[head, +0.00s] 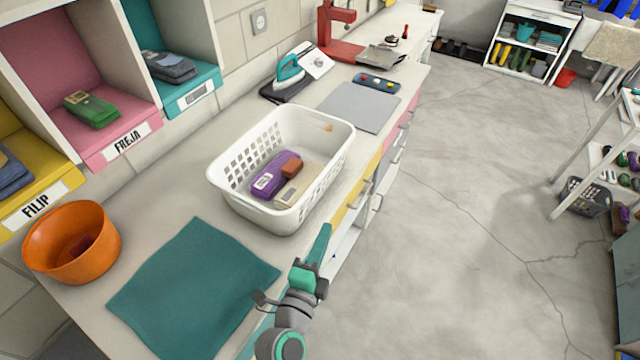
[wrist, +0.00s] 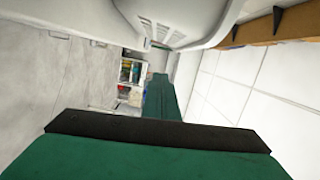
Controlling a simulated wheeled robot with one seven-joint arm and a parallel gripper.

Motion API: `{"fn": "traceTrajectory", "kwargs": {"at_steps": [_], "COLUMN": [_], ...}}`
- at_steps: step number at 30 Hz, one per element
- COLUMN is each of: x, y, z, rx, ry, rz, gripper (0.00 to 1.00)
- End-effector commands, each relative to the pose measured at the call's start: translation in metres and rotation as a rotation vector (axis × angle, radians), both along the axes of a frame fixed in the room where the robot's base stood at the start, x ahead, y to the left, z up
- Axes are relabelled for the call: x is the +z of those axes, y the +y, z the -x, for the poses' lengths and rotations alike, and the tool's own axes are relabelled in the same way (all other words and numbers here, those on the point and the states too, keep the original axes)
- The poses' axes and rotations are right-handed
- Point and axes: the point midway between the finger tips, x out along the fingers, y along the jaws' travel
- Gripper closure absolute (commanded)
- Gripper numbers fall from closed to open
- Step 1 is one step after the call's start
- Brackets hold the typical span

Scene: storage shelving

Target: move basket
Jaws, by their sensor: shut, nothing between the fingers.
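A white plastic basket (head: 238,190) with slotted sides stands upright on the light counter (head: 180,205). It holds a folded purple item (head: 266,176) with a white label, a small brown block (head: 292,165) and a beige item (head: 308,180). My gripper (head: 325,232) is shut and empty, beside the basket's near right corner by the counter's front edge. Whether it touches the basket is unclear. In the wrist view, the green fingers (wrist: 162,88) show closed together, with the white basket (wrist: 175,18) close at the top.
A teal cloth (head: 190,290) and orange bowl (head: 72,245) lie on the near counter. Beyond the basket are a grey mat (head: 358,108), a button box (head: 376,82) and an iron (head: 288,75). Cubbies (head: 120,80) line the left wall. Open floor (head: 470,200) lies right.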

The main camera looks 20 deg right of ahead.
Motion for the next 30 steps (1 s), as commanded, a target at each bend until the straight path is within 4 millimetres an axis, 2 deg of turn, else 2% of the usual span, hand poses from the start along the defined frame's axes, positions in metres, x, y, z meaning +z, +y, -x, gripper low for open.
{"fn": "traceTrajectory", "kwargs": {"at_steps": [3, 11, 23, 30], "x": [0.009, 0.011, 0.011, 0.011], "y": [-0.005, -0.019, -0.070, -0.055], "z": [-0.004, -0.025, -0.080, -0.104], "rx": [-0.027, -0.025, -0.028, -0.029], "ry": [-0.049, -0.061, -0.060, -0.059], "rz": [-0.033, -0.042, -0.041, -0.040], "gripper": [1.00, 1.00, 1.00, 1.00]}}
